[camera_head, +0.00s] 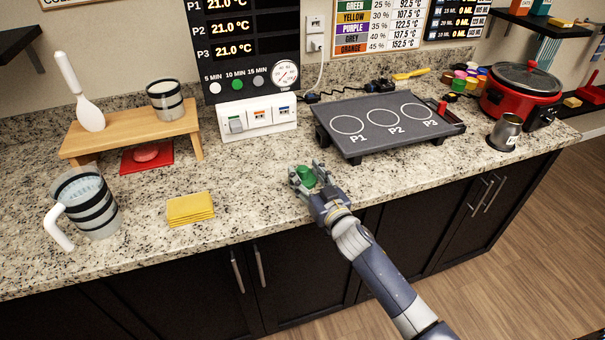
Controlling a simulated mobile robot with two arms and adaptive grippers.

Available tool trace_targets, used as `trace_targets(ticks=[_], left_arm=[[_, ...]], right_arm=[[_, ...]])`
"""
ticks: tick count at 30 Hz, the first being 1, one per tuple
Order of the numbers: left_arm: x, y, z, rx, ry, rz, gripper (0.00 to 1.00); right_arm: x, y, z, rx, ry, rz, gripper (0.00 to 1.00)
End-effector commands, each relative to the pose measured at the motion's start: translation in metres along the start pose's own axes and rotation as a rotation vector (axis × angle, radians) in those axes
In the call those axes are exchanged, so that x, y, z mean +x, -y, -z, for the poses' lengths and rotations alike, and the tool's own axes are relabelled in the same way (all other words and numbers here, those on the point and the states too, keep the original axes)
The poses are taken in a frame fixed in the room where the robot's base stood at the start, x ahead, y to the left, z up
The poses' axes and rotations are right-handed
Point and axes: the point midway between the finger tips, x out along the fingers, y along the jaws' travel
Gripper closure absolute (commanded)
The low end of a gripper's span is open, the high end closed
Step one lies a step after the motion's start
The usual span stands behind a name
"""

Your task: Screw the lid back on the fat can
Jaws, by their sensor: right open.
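My right gripper (308,182) is over the counter near its front edge, with its fingers open around a small green object (307,175). The fingers hide part of the green object, and I cannot tell if it is a can or a lid. Several small coloured round containers (465,80) stand at the back right, left of the red pot. I cannot tell which thing is the fat can. My left gripper is not in view.
A dark hotplate (355,145) lies behind and right of my gripper. A white switch box (258,118), yellow cloths (190,208), a banded jug (95,210), a wooden stand (130,135), a metal cup (505,133) and a red pot (519,90) also stand on the counter (245,190).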

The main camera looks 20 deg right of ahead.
Motion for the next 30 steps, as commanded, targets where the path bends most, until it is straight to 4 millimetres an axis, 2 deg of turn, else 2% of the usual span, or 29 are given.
trace_targets(ticks=[3, 11, 17, 30], left_arm=[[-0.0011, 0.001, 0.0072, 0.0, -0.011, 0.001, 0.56], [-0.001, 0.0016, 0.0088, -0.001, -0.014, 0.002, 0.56], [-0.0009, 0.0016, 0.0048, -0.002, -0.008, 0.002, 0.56], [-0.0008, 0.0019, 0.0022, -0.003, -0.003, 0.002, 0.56]], right_arm=[[0.0087, 0.0002, 0.0007, 0.0, -0.001, 0.0, 0.51], [0.0099, 0.0002, -0.0002, 0.0, 0.0, 0.001, 0.51], [0.0098, 0.0002, -0.0001, 0.0, 0.0, 0.0, 0.94], [0.0098, 0.0001, 0.0032, -0.001, -0.001, 0.001, 0.96]])
